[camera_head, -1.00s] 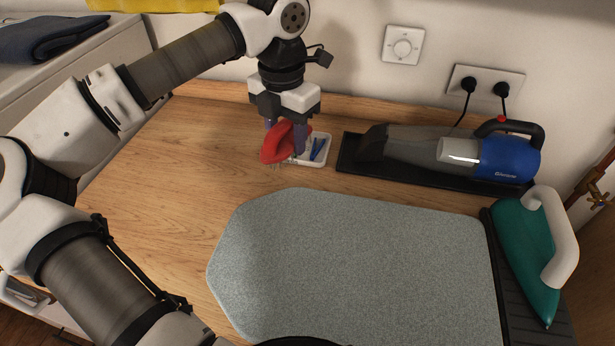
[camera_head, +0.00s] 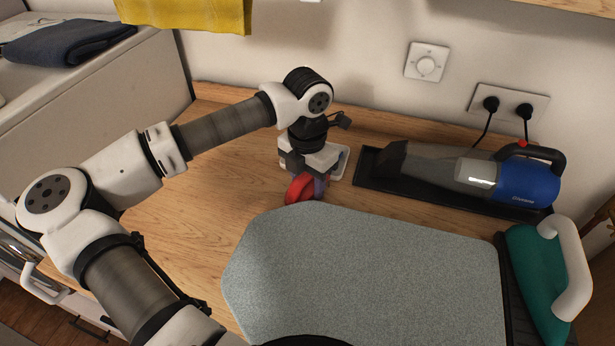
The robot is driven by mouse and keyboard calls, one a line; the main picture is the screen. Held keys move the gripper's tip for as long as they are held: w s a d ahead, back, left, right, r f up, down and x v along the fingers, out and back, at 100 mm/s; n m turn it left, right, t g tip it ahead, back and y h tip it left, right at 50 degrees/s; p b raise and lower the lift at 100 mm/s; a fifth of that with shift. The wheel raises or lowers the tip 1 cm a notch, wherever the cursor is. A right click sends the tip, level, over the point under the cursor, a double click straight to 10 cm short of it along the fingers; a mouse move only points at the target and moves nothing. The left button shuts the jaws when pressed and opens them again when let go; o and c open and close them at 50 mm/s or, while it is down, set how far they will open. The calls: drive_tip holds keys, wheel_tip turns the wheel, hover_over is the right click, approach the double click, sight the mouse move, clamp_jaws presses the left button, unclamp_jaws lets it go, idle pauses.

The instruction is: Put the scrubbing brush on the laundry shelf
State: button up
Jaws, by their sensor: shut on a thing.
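The red scrubbing brush (camera_head: 300,189) is in my gripper (camera_head: 310,184), near the far-left edge of the grey ironing pad. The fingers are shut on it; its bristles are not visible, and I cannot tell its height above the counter. A wooden board edge (camera_head: 575,5) at the top right may be the laundry shelf; only a sliver of it shows.
A blue-grey handheld vacuum (camera_head: 470,170) lies on a black base to the right. A teal iron (camera_head: 540,280) stands beside the ironing pad (camera_head: 370,270). Bare wooden counter (camera_head: 190,220) lies left of the pad.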

drive_tip(key=shift+f+b, duration=0.2)
drive_tip(key=shift+b, duration=0.15)
drive_tip(key=o, duration=1)
drive_tip(key=shift+r, duration=0.1)
drive_tip(key=shift+o, duration=0.2)
